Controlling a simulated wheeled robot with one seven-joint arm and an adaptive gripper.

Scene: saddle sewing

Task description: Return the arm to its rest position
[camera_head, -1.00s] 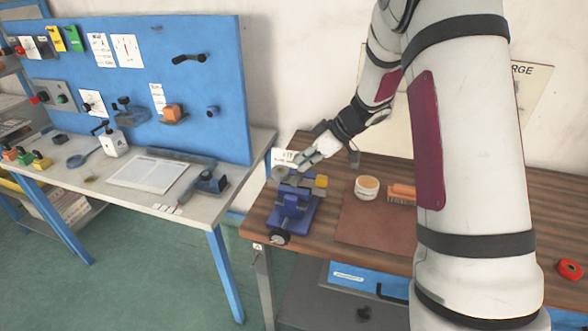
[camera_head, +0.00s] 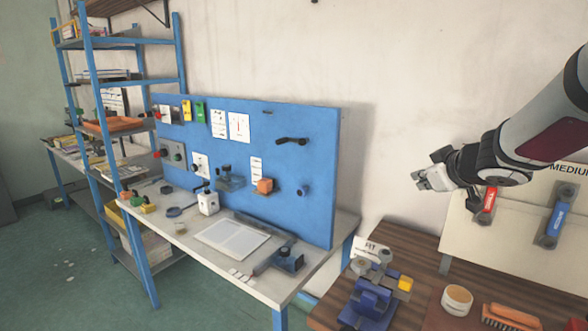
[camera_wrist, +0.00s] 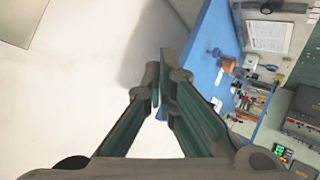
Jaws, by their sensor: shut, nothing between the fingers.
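My gripper (camera_head: 432,179) is at the right of the head view, raised in the air above the wooden bench and in front of the wall. It points left and holds nothing. In the wrist view its fingers (camera_wrist: 162,85) come together at the tips, shut and empty. The white arm reaches in from the right edge of the head view; the rest of it is out of frame.
Below my gripper, the wooden bench (camera_head: 415,243) holds a blue vise (camera_head: 370,300), a round tin (camera_head: 457,299) and an orange brush (camera_head: 510,318). A tool board (camera_head: 520,220) stands behind. A blue pegboard (camera_head: 322,150) rises left on a grey bench. The air around my gripper is clear.

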